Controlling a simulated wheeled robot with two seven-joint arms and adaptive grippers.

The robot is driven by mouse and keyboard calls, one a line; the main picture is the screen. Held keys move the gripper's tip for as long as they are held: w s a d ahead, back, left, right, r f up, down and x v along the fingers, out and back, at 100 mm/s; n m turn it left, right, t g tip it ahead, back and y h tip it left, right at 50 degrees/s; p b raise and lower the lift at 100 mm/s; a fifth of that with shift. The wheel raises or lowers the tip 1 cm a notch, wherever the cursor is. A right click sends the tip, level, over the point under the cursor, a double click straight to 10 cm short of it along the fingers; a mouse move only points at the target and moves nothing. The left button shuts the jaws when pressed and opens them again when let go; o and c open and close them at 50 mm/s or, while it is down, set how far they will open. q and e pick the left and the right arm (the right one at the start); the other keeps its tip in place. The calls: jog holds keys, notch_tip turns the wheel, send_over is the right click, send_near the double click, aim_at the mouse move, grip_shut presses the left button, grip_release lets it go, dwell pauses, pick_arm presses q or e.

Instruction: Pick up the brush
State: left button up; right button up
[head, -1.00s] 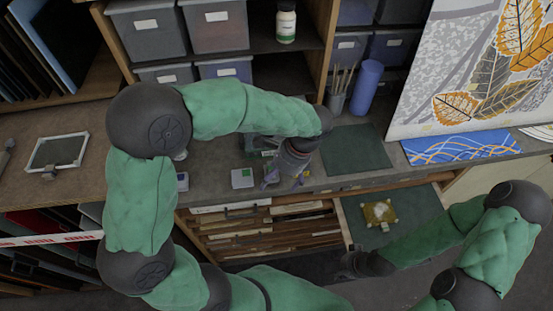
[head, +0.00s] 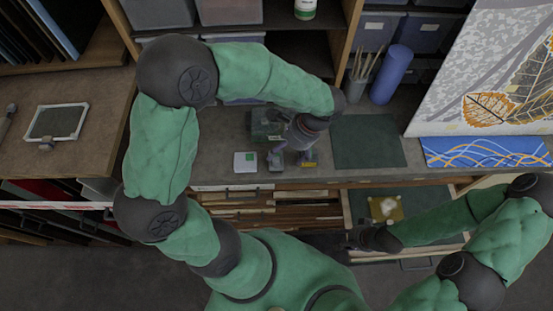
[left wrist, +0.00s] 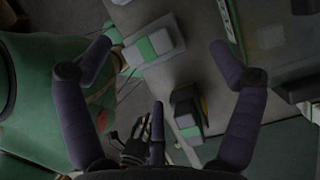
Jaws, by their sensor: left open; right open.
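Several brushes (head: 361,64) stand upright in a grey cup (head: 355,90) at the back of the bench. My left gripper (head: 291,158) is open and points down over the bench, in front of the cup and apart from the brushes. In the left wrist view its two fingers (left wrist: 160,66) are spread, with nothing held between them.
A dark green mat (head: 368,142) lies right of my left gripper, bare. A blue cylinder (head: 392,74) stands beside the cup. An open drawer (head: 414,203) holds a yellowish piece (head: 385,208).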

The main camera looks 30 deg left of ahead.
aim_at(276, 165)
pick_arm(q)
jog(key=x, duration=0.5)
jog(key=shift+s+d+b, duration=0.1)
jog(key=shift+s+b, duration=0.1)
jog(key=shift+b, duration=0.15)
jog(key=c, duration=1.4)
